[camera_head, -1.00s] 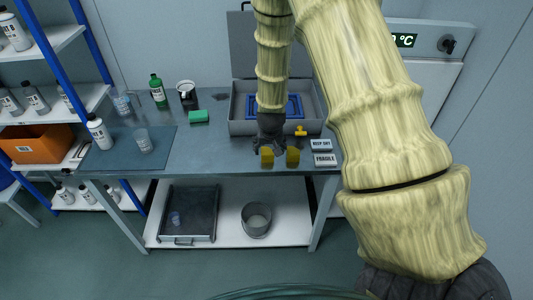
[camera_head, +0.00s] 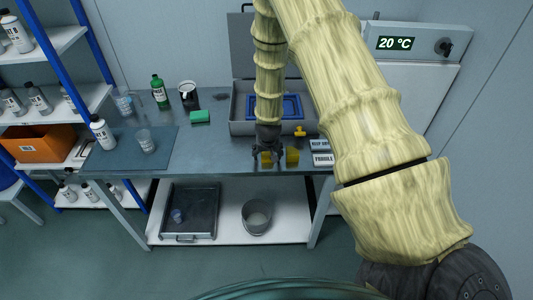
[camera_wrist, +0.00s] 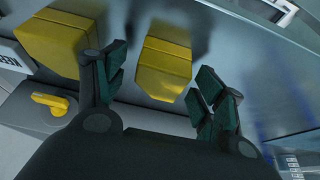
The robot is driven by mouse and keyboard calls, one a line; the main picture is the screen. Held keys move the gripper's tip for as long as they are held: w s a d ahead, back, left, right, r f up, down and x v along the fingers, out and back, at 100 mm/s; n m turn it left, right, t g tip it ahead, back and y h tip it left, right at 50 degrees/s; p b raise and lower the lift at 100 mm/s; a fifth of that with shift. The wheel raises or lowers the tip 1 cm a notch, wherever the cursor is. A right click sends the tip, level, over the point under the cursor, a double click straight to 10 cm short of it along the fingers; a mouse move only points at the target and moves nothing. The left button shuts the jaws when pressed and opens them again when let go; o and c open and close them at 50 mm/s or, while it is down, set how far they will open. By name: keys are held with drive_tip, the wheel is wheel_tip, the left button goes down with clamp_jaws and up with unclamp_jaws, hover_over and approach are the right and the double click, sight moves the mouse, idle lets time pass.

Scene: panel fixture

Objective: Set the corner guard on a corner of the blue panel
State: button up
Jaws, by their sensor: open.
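The blue panel (camera_head: 275,107) lies in an open grey case on the bench. Two yellow blocks stand near the bench's front edge, a left one (camera_head: 266,157) and a right one (camera_head: 292,157); I cannot tell which is the corner guard. My gripper (camera_head: 268,153) is open over the left block and partly hides it. In the wrist view, that block (camera_wrist: 165,68) shows between the spread fingers of my gripper (camera_wrist: 160,84), with gaps at both sides. The other yellow block (camera_wrist: 52,40) is outside the left finger. The panel is not clearly seen in the wrist view.
The grey case (camera_head: 240,127) has its lid raised behind. A yellow knob (camera_head: 300,131) is at its front right. A green block (camera_head: 200,117) and bottles are at left. The bench middle is clear.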

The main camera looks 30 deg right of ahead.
drive_tip(key=c, duration=0.9)
drive_tip(key=shift+r+b, duration=0.65)
drive_tip(key=shift+r, duration=0.1)
drive_tip(key=shift+w+r+b, duration=0.1)
drive_tip(key=shift+r+b, duration=0.35)
drive_tip(key=shift+r, duration=0.45)
drive_tip(key=s+a+b, duration=0.1)
drive_tip(key=s+a, duration=0.1)
drive_tip(key=s, duration=0.2)
drive_tip(key=s+a+r+b, duration=0.1)
drive_tip(key=s+a+b, duration=0.1)
drive_tip(key=s, duration=0.3)
drive_tip(key=s+a+b, duration=0.2)
drive_tip(key=s+a, duration=0.1)
drive_tip(key=s, duration=0.2)
drive_tip(key=shift+a+r, duration=0.3)
drive_tip(key=shift+a, duration=0.1)
